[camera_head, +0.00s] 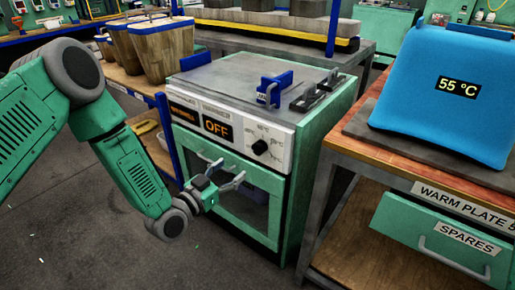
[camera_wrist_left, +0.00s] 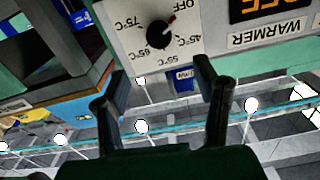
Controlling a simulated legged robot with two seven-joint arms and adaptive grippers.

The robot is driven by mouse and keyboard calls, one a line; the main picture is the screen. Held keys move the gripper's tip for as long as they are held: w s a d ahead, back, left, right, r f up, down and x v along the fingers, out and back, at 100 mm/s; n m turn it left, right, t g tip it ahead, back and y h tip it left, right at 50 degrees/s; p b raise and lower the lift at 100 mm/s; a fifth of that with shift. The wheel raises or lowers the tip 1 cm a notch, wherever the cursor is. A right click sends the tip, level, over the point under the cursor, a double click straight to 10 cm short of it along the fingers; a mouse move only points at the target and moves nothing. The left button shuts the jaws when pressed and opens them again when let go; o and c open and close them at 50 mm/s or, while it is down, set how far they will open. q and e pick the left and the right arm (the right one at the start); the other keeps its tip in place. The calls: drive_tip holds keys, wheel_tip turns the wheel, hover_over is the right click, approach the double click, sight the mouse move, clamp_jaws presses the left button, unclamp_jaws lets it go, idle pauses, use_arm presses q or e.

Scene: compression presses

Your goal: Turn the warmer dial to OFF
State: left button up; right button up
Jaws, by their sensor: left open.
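The warmer (camera_head: 305,145) is a green cabinet with a white front panel. Its black round dial (camera_head: 260,147) is at the panel's right side and shows upside down in the left wrist view (camera_wrist_left: 160,35). The dial's red mark points toward the OFF label (camera_wrist_left: 188,4). The orange display (camera_head: 217,128) reads OFF. My left gripper (camera_head: 231,169) is open and empty, in front of the cabinet door, below and left of the dial and apart from it. Its two spread fingers (camera_wrist_left: 162,80) show in the left wrist view. My right gripper is not in view.
A wooden bench (camera_head: 400,158) with a blue press (camera_head: 445,90) reading 55 °C stands at the right, with a SPARES drawer (camera_head: 440,235) below. Wooden buckets (camera_head: 165,48) are on a shelf at the left. A blue clamp-like part (camera_head: 277,87) sits on the warmer's top.

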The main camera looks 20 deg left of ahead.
sight(256, 150)
use_arm(q)
drive_tip(key=b+x, duration=0.2)
drive_tip(key=x, duration=0.9)
drive_tip(key=shift+w+f+b, duration=0.1)
drive_tip(key=shift+f+b, duration=0.05)
drive_tip(key=shift+b, duration=0.25)
drive_tip(key=shift+w+d, duration=0.3)
drive_tip(key=shift+w, duration=0.35)
drive_tip(key=c, duration=1.2)
